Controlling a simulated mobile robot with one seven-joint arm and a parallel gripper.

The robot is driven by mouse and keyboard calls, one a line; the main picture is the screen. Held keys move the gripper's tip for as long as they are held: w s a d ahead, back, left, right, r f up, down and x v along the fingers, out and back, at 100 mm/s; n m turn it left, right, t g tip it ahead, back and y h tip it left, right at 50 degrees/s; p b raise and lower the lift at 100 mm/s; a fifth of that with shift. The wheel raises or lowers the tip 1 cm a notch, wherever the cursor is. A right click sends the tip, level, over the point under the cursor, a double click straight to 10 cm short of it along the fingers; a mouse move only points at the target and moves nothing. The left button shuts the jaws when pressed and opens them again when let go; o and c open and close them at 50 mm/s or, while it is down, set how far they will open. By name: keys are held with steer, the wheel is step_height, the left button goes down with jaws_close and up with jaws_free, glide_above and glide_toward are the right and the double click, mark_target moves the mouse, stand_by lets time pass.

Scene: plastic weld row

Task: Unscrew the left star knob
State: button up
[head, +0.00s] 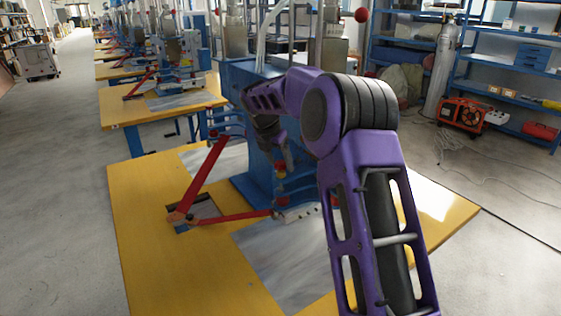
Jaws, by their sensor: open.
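My purple arm reaches over the yellow table (143,225) to the blue welding machine (258,180). My gripper (287,160) is small and dark in this view, pointing down in front of the machine's column. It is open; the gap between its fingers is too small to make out. Just below it are small red and yellow parts (280,172) on the machine; I cannot tell whether one is the left star knob or whether my gripper touches them. A metal bracket with holes (298,213) lies lower down. My arm hides the machine's right side.
A red linkage (207,170) stands left of the machine, with a red bar (235,217) low across the table. A red ball handle (361,15) is at the top. Grey sheets (275,262) cover the table's front.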

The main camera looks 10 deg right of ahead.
steer(key=m, duration=0.1)
steer(key=m+g, duration=0.1)
steer(key=m, duration=0.1)
steer(key=m+h, duration=0.1)
steer(key=shift+w+a+m+g, duration=0.2)
steer(key=shift+a+m+g, duration=0.1)
steer(key=shift+m, duration=0.1)
steer(key=m+g, duration=0.1)
steer(key=m, duration=0.2)
steer(key=shift+d, duration=0.1)
